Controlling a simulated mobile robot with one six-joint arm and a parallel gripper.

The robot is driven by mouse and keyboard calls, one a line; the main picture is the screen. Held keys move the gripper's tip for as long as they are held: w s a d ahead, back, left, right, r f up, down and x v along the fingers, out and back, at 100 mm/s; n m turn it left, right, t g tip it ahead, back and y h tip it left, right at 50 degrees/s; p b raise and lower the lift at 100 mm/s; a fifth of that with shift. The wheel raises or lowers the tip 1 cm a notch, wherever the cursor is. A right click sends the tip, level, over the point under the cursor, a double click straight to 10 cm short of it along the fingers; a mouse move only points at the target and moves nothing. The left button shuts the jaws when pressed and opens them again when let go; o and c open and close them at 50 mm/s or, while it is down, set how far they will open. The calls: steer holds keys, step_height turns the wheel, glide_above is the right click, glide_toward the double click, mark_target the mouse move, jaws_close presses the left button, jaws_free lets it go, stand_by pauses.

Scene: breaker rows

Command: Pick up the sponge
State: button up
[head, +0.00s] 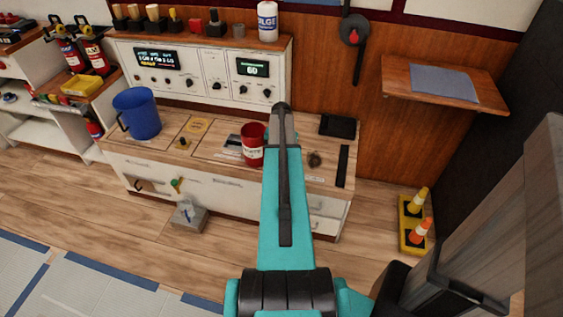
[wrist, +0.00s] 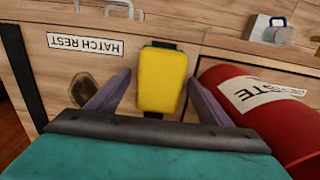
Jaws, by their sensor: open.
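The sponge (wrist: 162,82) is a yellow block with a dark green edge, in the middle of the wrist view. It lies over the wooden counter (head: 222,152), near the "HATCH REST" label (wrist: 85,45). My gripper (wrist: 158,78) is open, with one grey finger on each side of the sponge and a visible gap on both sides. I cannot tell how far the fingertips are above the counter. In the head view my own arm hides the sponge, and the fingers do not show clearly.
A red waste can (head: 253,146) stands close beside my gripper; in the wrist view it (wrist: 270,105) is just right of the right finger. A blue bucket (head: 137,113) stands at the counter's left. A control panel (head: 205,75) rises behind. A black tray (head: 338,126) lies right.

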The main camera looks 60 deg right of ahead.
stand_by(0.3)
steer(key=c, duration=1.1)
steer(key=shift+r, duration=0.1)
steer(key=shift+r, duration=0.65)
step_height(320, 180, up, 2)
steer(key=shift+r, duration=0.1)
steer(key=s+a, duration=0.1)
steer(key=a, duration=0.4)
steer(key=s+a+r, duration=0.1)
steer(key=a, duration=0.9)
steer(key=shift+s+a+r, duration=0.2)
steer(key=shift+s+a, duration=0.15)
steer(key=shift+s, duration=0.05)
